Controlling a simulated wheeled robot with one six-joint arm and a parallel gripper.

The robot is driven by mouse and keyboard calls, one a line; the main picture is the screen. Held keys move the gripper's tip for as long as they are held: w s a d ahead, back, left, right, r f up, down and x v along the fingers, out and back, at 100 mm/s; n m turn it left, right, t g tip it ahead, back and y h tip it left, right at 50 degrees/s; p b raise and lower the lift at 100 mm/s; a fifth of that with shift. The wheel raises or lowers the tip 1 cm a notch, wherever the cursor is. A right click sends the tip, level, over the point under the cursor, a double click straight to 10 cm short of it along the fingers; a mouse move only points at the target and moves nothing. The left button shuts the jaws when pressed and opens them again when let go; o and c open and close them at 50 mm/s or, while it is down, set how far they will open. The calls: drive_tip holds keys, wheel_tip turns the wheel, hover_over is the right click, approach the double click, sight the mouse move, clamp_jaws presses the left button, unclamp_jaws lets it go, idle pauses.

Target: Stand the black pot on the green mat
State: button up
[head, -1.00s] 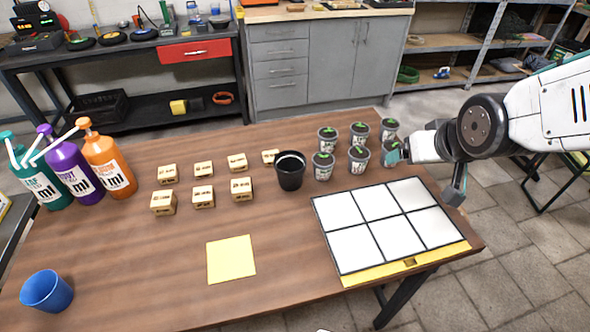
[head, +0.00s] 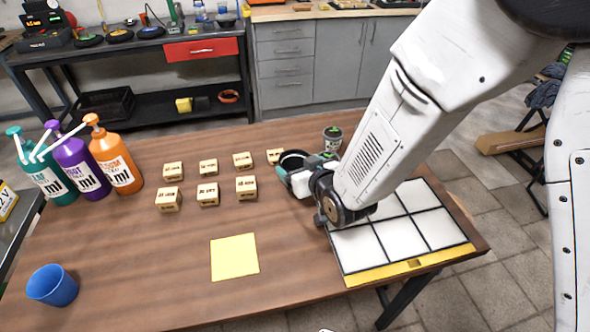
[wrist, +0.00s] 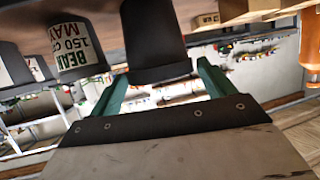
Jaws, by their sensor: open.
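The black pot (head: 293,157) stands on the wooden table, partly hidden behind my gripper in the head view. In the wrist view the black pot (wrist: 153,40) appears upside down, centred between the two green fingers. My gripper (head: 304,166) is open, low over the table at the pot's near side. In the wrist view my gripper (wrist: 163,72) has one finger toward each side of the pot. I cannot tell whether they touch it. No green mat shows; a plain yellow square (head: 235,257) lies flat and bare on the table.
Labelled pots, one of them (wrist: 82,48) beside the black pot, are mostly hidden by my arm in the head view. Several wooden blocks (head: 208,194) stand left of it. A white-panelled tray (head: 399,239) lies right. A blue cup (head: 52,286) and pump bottles (head: 117,163) stand left.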

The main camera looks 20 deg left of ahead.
sight(290, 159)
drive_tip(key=x, duration=0.3)
drive_tip(key=shift+w+a+f, duration=0.1)
drive_tip(key=shift+w+a, duration=0.1)
drive_tip(key=shift+w, duration=0.05)
drive_tip(key=c, duration=0.7)
